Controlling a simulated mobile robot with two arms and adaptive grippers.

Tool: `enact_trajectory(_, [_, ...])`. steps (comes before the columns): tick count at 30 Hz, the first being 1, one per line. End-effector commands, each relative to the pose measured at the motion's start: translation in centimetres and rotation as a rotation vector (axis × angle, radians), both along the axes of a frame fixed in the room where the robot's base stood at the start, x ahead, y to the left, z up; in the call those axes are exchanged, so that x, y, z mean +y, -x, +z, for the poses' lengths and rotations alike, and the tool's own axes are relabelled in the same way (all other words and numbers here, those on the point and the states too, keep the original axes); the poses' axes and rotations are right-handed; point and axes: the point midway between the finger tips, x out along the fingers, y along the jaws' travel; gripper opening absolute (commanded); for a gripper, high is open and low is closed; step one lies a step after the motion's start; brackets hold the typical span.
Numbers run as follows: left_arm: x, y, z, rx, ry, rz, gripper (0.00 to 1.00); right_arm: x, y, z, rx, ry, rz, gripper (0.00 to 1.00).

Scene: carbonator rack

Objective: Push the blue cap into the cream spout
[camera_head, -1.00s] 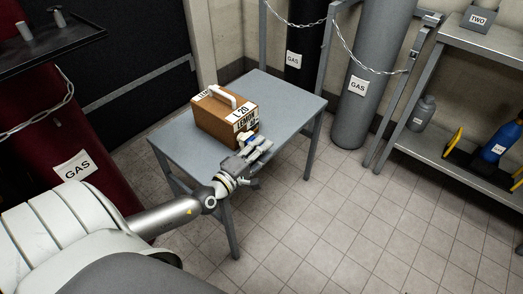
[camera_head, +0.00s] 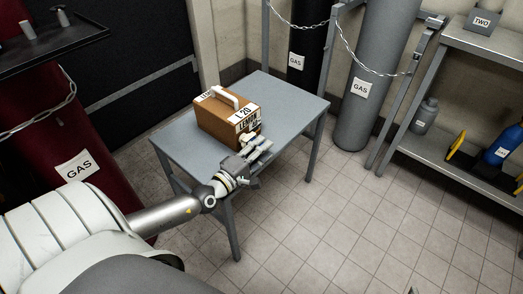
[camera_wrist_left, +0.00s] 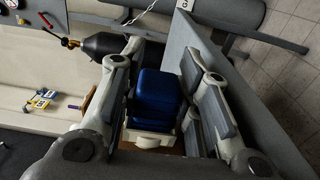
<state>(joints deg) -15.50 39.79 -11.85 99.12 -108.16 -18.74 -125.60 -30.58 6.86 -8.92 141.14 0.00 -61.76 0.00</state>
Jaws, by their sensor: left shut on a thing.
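The blue cap (camera_wrist_left: 157,98) is between the fingers of my left gripper (camera_wrist_left: 165,80) in the left wrist view. The gripper is shut on it. The cream spout (camera_wrist_left: 148,136) lies right against the cap's lower end in that view; I cannot tell how deep the cap sits in it. In the head view the spout (camera_head: 247,139) is at the near right side of a brown box (camera_head: 215,122) labelled LEMON and 20. My left gripper (camera_head: 258,151) is beside the spout there, and the cap is hidden. My right gripper is not in view.
The box, with a white handle (camera_head: 224,97), stands on a grey table (camera_head: 285,98). Gas cylinders (camera_head: 372,85) stand behind it. A metal shelf (camera_head: 440,150) with bottles is at the right. A red cylinder (camera_head: 60,130) is at the left. The tiled floor in front is clear.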

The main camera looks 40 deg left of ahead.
Motion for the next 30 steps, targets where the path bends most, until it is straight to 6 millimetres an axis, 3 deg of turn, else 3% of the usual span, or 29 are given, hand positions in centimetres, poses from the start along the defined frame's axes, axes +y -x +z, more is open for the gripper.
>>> enact_trajectory(7, [0.01, 0.0, 0.02, 0.0, 0.0, 0.001, 0.14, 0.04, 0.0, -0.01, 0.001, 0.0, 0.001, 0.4])
enact_trajectory(8, [0.01, 0.0, 0.02, 0.0, 0.0, 0.001, 0.34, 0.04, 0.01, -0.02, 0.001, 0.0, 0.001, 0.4])
enact_trajectory(13, [0.0, 0.0, 0.01, 0.0, 0.0, 0.0, 0.56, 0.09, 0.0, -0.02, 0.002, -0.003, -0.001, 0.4])
enact_trajectory(20, [-0.02, 0.05, -0.16, 0.003, 0.0, 0.0, 0.55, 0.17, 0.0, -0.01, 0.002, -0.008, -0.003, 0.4])
enact_trajectory(22, [-0.03, 0.06, -0.2, 0.004, 0.0, 0.0, 0.63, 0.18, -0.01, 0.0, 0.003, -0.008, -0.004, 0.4])
enact_trajectory(30, [-0.07, 0.17, -0.48, 0.01, 0.0, -0.002, 0.63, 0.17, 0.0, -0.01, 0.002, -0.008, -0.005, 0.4])
